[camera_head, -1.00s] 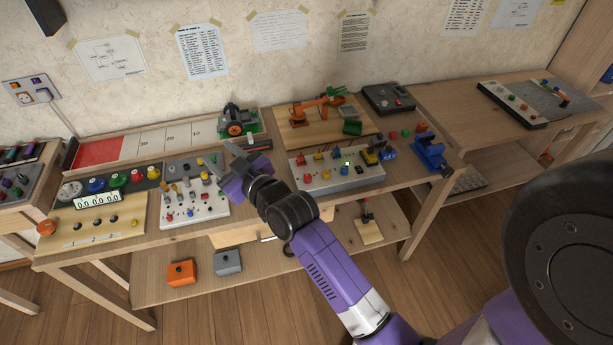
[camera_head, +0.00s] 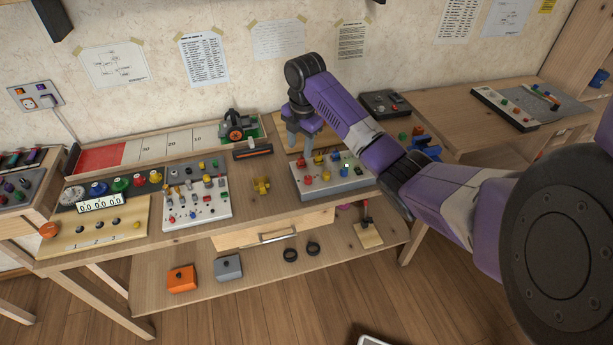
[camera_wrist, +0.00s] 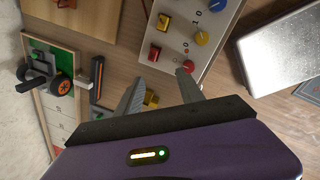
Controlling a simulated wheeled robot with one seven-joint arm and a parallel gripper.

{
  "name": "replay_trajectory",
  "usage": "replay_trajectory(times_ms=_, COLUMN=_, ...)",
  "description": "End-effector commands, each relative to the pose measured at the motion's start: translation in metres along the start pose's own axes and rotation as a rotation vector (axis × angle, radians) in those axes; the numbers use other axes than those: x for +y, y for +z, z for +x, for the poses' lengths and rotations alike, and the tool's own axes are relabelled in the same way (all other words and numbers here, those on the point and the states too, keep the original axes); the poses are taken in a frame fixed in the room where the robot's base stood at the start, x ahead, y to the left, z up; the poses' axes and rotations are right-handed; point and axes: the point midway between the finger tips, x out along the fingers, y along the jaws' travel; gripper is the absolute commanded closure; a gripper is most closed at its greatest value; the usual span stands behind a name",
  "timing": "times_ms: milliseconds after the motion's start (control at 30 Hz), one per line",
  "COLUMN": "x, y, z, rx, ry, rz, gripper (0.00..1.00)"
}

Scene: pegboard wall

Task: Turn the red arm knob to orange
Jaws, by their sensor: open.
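A grey control box (camera_head: 352,187) with red, yellow and blue knobs sits near the table's front edge. Its front red knob (camera_head: 308,180) is at the left end, and it shows in the wrist view as a round red knob (camera_wrist: 184,65). A blockier red knob (camera_wrist: 154,53) is beside it. I cannot tell which is the arm knob, nor their settings. My gripper (camera_head: 303,142) points down near the box's back left corner. In the wrist view its two fingers (camera_wrist: 161,82) are apart and empty, short of the red knobs. My arm hides the orange toy arm's place.
A yellow part (camera_head: 261,186) lies on bare table left of the box. A wheeled toy vehicle (camera_head: 234,124) and a dark orange-striped bar (camera_head: 253,152) lie behind. A blue part (camera_head: 424,140) is to the right.

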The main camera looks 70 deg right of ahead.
Motion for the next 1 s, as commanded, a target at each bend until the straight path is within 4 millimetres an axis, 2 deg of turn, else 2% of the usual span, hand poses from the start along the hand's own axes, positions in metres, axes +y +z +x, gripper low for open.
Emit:
replay_trajectory(times_ms=33, x=-0.015, y=-0.003, z=0.003, rx=0.024, ry=-0.06, rz=-0.057, gripper=0.55)
replay_trajectory(times_ms=100, x=-0.029, y=-0.007, z=0.002, rx=0.047, ry=-0.114, rz=-0.133, gripper=0.55)
replay_trajectory(times_ms=200, x=-0.038, y=-0.009, z=0.001, rx=0.063, ry=-0.15, rz=-0.204, gripper=0.55)
replay_trajectory(times_ms=367, x=-0.039, y=-0.01, z=0.009, rx=0.066, ry=-0.15, rz=-0.232, gripper=0.55)
replay_trajectory(times_ms=800, x=-0.048, y=-0.013, z=0.069, rx=0.064, ry=-0.148, rz=-0.229, gripper=0.55)
replay_trajectory(times_ms=1000, x=-0.05, y=-0.013, z=0.078, rx=0.063, ry=-0.147, rz=-0.23, gripper=0.55)
